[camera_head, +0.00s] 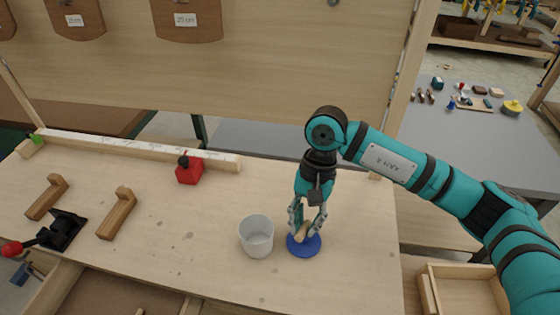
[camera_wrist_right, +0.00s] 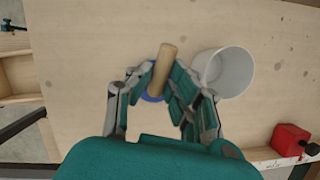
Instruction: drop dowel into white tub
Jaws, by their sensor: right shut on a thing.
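The white tub (camera_head: 257,237) stands upright on the wooden bench, and its open mouth faces up. It also shows in the right wrist view (camera_wrist_right: 228,72), to the right of my fingers. My right gripper (camera_head: 305,226) is shut on the wooden dowel (camera_wrist_right: 163,66), over the blue disc (camera_head: 304,245) and just right of the tub. In the head view the dowel (camera_head: 302,230) is partly hidden by the fingers. I cannot tell whether the dowel's lower end touches the disc. The tub appears empty from the head view. My left gripper is not in view.
A red block with a black knob (camera_head: 189,169) stands behind the tub. Two wooden handles (camera_head: 117,213) and a red-tipped toggle clamp (camera_head: 52,234) are at the left. A long wooden fence (camera_head: 140,149) runs along the back. The bench right of the disc is clear.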

